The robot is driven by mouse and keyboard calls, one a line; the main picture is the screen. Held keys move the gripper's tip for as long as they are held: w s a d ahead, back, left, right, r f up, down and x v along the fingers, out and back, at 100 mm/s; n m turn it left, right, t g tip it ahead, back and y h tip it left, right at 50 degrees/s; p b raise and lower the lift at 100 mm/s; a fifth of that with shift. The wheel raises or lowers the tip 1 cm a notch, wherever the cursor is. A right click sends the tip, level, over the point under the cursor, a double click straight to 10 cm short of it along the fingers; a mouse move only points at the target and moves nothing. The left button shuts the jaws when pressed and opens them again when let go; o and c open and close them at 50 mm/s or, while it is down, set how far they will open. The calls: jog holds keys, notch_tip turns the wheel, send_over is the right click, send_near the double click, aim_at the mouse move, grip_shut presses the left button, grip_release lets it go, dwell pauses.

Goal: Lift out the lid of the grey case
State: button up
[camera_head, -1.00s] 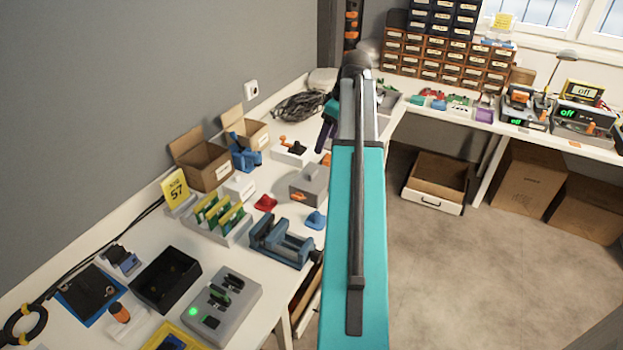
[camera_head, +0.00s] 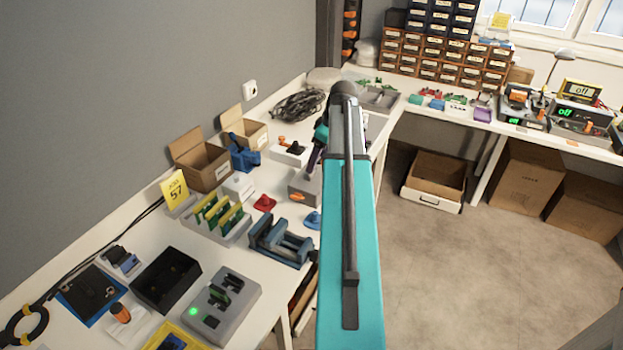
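The grey case (camera_head: 303,186) stands on the left-hand bench, with an orange piece (camera_head: 297,197) at its front. My teal arm hides its right side. My gripper (camera_head: 310,171) points down over the top of the case, its dark purple end close to or touching the lid. The lid appears to sit on the case. The fingers are too small and too covered to tell whether they are open or shut, or whether they touch the lid.
A blue vise (camera_head: 280,243), red piece (camera_head: 264,203), blue piece (camera_head: 312,220) and white box (camera_head: 238,187) crowd the case. A white block with a dark lever (camera_head: 292,151) is behind it. Cardboard boxes (camera_head: 202,163) stand by the wall.

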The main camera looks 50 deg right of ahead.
jog(key=shift+f, duration=0.1)
jog(key=shift+p+x, duration=0.6)
jog(key=shift+x, duration=1.9)
jog(key=shift+a, duration=0.1)
jog(key=shift+c, duration=0.5)
jog(key=c, duration=1.1)
jog(key=shift+r+b, duration=0.4)
jog(key=shift+r, duration=1.15)
jog(key=s+b, duration=0.1)
jog(key=s, duration=0.4)
jog(key=s+d+r, duration=0.1)
jog(key=s, duration=0.4)
jog(key=s+r+b, duration=0.1)
jog(key=s, duration=0.5)
jog(key=shift+d+b, duration=0.3)
jog(key=shift+d, duration=0.05)
